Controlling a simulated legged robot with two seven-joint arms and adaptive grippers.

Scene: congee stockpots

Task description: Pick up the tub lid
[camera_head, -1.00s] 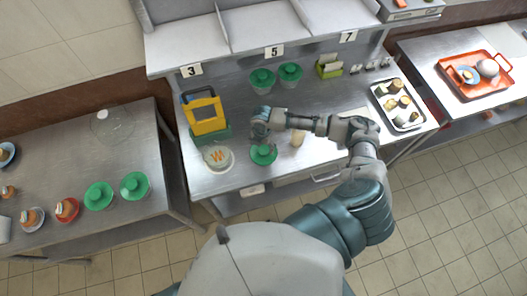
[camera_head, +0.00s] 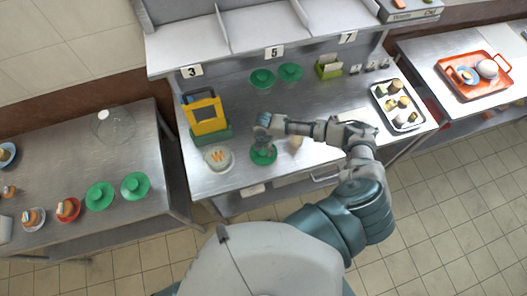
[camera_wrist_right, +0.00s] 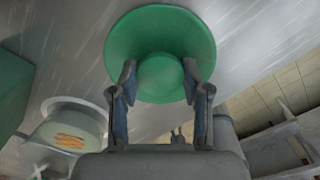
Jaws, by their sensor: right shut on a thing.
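The green round tub lid (camera_head: 264,157) is at the front of the middle steel counter, right of a white tub (camera_head: 218,166) with orange pieces in it. My right gripper (camera_head: 264,143) is over the lid and hides part of it. In the right wrist view the lid (camera_wrist_right: 160,22) shows its round knob between the two fingers of my right gripper (camera_wrist_right: 158,78), which are shut on the knob. I cannot tell whether the lid is clear of the counter. My left gripper is not in view.
A yellow and green caddy (camera_head: 206,117) stands behind the white tub. Two green-lidded containers (camera_head: 262,78) stand at the back under the shelf. A small pale object (camera_head: 296,142) is right of the lid. A tray of cups (camera_head: 382,93) lies at the right.

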